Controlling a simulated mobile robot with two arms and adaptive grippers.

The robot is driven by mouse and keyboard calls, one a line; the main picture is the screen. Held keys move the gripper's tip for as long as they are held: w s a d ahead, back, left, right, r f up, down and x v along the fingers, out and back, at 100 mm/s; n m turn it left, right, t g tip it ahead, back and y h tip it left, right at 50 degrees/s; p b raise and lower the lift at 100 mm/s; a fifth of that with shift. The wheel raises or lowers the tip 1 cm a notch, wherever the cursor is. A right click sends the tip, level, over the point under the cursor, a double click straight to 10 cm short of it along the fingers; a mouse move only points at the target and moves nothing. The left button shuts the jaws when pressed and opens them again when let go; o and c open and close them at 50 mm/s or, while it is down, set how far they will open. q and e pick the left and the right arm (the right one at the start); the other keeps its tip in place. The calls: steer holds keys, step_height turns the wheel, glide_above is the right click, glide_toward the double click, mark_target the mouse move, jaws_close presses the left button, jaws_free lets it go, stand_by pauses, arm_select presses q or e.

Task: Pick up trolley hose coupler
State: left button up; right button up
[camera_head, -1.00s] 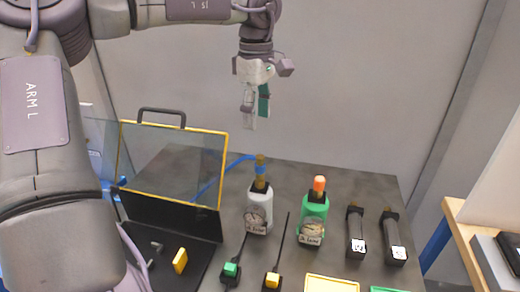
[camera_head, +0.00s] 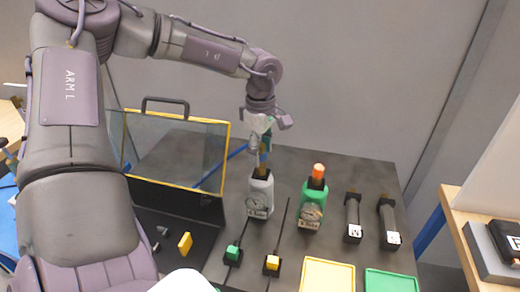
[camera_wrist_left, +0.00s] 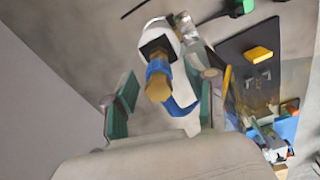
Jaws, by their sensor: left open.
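The trolley hose coupler is a brass piece with a blue collar, standing in the black neck of a grey bottle with a gauge (camera_head: 260,193). In the left wrist view the coupler (camera_wrist_left: 158,79) shows between my green-padded fingers, with space on both sides. My left gripper (camera_head: 261,145) is open, pointing down just above the bottle, its fingers around the coupler's top. The fingers partly hide the coupler in the head view. My right gripper is not in view.
A green bottle (camera_head: 312,205) with an orange top stands to the right. Two black cylinders (camera_head: 353,215) (camera_head: 389,222) stand farther right. An open yellow-rimmed case (camera_head: 176,150) is at left. Yellow (camera_head: 328,275) and green (camera_head: 391,281) trays lie in front. Thin black rods rise near the bottles.

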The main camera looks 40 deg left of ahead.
arm_select(q)
steer(key=shift+f, duration=0.45)
steer(key=shift+r, duration=0.1)
jaws_close()
